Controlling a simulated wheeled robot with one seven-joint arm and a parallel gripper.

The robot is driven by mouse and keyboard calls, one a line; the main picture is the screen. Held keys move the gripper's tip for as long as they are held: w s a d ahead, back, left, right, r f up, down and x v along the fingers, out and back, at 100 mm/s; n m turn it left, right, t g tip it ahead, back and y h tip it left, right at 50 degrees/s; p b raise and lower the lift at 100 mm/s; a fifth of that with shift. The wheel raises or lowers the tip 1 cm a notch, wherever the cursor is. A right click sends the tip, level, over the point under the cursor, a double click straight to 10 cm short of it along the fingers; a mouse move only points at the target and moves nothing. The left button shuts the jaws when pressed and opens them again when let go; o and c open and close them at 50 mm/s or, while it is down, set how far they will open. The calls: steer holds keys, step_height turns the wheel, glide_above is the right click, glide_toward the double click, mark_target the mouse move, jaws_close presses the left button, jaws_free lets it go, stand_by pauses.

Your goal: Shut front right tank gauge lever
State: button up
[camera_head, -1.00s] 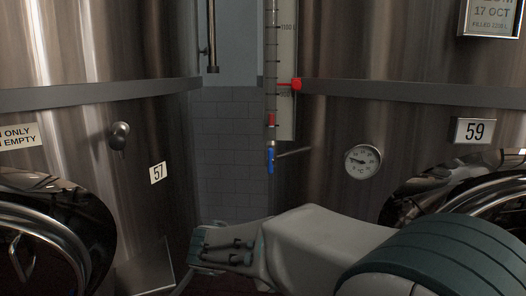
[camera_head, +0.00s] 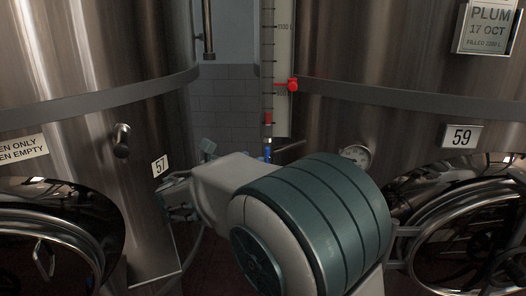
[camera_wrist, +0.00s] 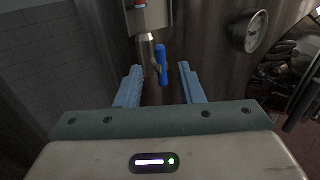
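The front right tank, with plate 59 (camera_head: 461,136), carries a sight gauge (camera_head: 281,60) with a red marker (camera_head: 291,85). At the gauge's foot is a metal valve with a blue lever (camera_head: 267,153), partly hidden by my arm in the head view. In the wrist view the blue lever (camera_wrist: 162,62) stands roughly in line with the gauge tube, beside the metal valve (camera_wrist: 148,50). My gripper (camera_wrist: 160,80) is open and empty. Its two blue-grey fingers frame the lever in the picture; the lever appears ahead of them, with no contact visible.
A round dial thermometer (camera_wrist: 256,31) is on the tank wall, right of the lever. Tank 57 (camera_head: 160,165) stands left, with a metal knob (camera_head: 122,140). Round manway hatches (camera_head: 470,230) bulge low on both tanks. A tiled wall shows in the gap between the tanks.

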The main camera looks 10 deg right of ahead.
mark_target(267, 158)
steer(key=x, duration=0.6)
steer(key=shift+w+d, duration=0.2)
jaws_close()
